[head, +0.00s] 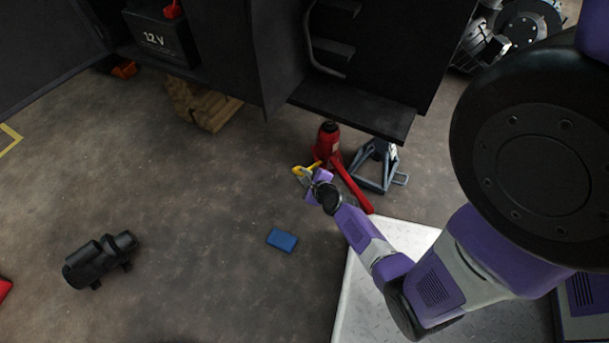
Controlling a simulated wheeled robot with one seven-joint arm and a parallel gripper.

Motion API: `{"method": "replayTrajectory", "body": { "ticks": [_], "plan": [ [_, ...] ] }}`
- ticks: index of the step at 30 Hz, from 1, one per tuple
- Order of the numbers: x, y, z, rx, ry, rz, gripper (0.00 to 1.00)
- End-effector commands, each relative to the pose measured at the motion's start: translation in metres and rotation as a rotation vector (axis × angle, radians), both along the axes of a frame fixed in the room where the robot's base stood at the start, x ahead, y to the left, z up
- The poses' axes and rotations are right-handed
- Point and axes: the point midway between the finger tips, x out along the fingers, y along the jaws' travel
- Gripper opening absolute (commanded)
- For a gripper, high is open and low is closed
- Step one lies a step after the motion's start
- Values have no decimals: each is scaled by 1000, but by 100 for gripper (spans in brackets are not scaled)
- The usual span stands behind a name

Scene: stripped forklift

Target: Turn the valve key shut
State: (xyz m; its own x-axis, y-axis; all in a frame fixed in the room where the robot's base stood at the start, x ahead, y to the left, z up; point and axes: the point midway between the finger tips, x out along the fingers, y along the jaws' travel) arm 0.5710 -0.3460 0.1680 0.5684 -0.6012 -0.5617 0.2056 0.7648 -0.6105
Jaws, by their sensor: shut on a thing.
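The valve key appears to be the small yellow piece (313,166) beside the red bottle jack (327,138), low by the forklift. My gripper (304,174) reaches in from the right and is shut on the yellow key. The jaws cover part of it, and the join between the key and the jack is too small to make out. I cannot tell the key's exact turn angle. A long red handle (354,188) slants from the jack down to the right, behind my wrist.
A grey-blue jack stand (375,168) stands right of the bottle jack. The dark forklift body (350,104) overhangs both. A blue block (282,240) and a black motor-like part (100,260) lie on the floor. Wooden blocks (205,105) sit under the forklift. The left floor is mostly clear.

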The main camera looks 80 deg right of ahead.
Motion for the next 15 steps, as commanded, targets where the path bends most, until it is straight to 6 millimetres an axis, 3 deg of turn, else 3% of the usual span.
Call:
{"method": "replayTrajectory", "body": {
  "ticks": [1, 3, 4, 15],
  "plan": [
    [2, 1, 0, 3, -3, 2, 21],
    [2, 1, 0, 2, -2, 2, 35],
    [2, 1, 0, 2, -2, 2, 36],
    [-3, 4, 4, 2, 1, 2, 36]
  ]
}}
